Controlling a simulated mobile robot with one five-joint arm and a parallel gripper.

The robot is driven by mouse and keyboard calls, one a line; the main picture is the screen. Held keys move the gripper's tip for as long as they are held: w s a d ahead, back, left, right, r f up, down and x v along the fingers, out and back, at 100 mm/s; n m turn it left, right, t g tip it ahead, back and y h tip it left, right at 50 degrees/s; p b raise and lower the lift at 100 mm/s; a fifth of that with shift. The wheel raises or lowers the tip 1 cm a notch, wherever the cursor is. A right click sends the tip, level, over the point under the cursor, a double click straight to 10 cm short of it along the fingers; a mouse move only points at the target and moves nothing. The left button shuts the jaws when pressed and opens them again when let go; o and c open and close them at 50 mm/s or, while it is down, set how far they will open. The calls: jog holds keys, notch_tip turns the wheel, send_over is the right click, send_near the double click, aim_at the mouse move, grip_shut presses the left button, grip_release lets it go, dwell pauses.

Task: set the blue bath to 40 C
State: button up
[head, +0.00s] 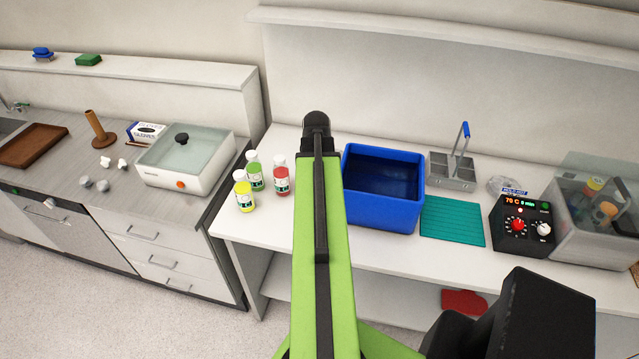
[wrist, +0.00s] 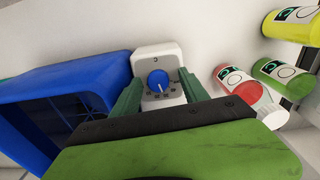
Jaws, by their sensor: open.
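The blue bath (head: 378,195) stands on the white bench just right of my arm, open at the top with dark water or shadow inside. It also shows at the left of the wrist view (wrist: 60,95). Its apparent control, a pale box (wrist: 155,60) with a round blue knob (wrist: 158,80), is beside it in the wrist view. Marks ring the knob, too small to read, and I cannot tell the setting. My gripper (wrist: 162,92) is open, its two green fingers on either side of the knob. Contact cannot be judged. In the head view my arm hides the box and gripper.
Red (head: 281,178), green (head: 255,174) and yellow (head: 243,193) bottles stand left of my arm. Right of the bath are a metal caddy (head: 452,172), teal mat (head: 453,221), black controller (head: 522,225) reading about 70 C, and clear tank (head: 580,243) holding bottles.

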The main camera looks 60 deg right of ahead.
notch_tip(320, 180, up, 17)
jog(key=p, duration=1.6)
jog(key=shift+a, duration=0.3)
